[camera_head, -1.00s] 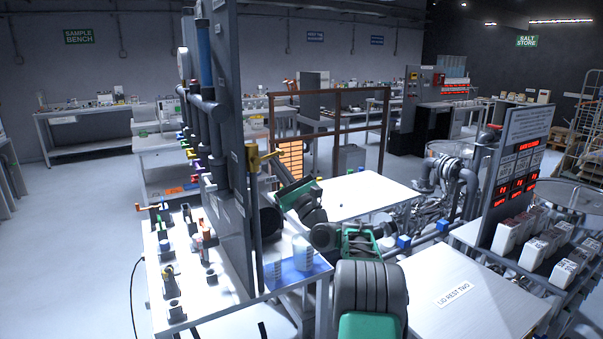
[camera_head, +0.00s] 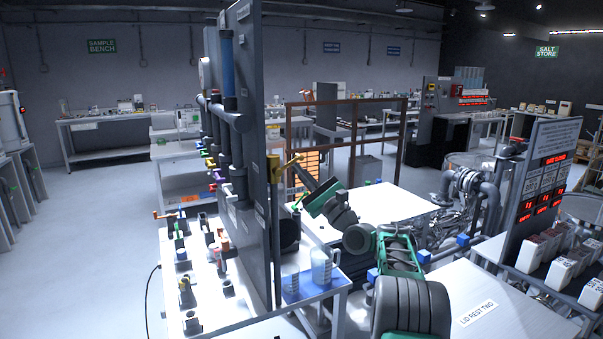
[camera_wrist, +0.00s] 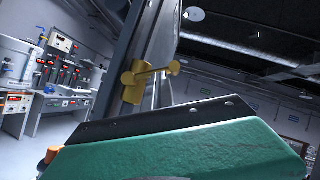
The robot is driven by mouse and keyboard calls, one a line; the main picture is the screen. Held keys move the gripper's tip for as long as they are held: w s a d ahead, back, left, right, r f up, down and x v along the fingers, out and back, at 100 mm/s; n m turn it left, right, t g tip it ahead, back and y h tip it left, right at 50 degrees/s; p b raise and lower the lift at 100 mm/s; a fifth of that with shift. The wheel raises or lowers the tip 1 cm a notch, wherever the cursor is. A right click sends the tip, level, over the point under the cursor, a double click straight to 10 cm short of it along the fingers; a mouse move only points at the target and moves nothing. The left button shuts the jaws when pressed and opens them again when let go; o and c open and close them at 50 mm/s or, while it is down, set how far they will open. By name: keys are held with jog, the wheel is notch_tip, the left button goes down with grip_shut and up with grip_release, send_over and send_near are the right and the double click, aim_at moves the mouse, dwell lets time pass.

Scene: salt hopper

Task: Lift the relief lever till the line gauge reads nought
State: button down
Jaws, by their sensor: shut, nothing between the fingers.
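The yellow relief lever (camera_head: 290,161) is mounted on the near edge of the tall grey panel (camera_head: 240,130), its handle sticking out to the right and slightly up. It also shows in the wrist view as a yellow block and bar (camera_wrist: 137,82). My gripper (camera_head: 297,171) is just below and right of the lever's handle, shut and empty. Whether it touches the handle I cannot tell. My green and black gripper body (camera_wrist: 190,150) fills the bottom of the wrist view, the fingertips hidden there. A round gauge (camera_head: 204,74) on the panel's far side is edge-on, its reading hidden.
A white bench (camera_head: 205,265) with small coloured valves stands left of the panel. Clear jugs (camera_head: 321,265) sit on a blue tray close below my arm. A brown frame (camera_head: 345,125) stands behind. A white table (camera_head: 385,205) beyond my arm is mostly clear.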

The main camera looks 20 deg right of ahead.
jog(key=shift+r, duration=0.25)
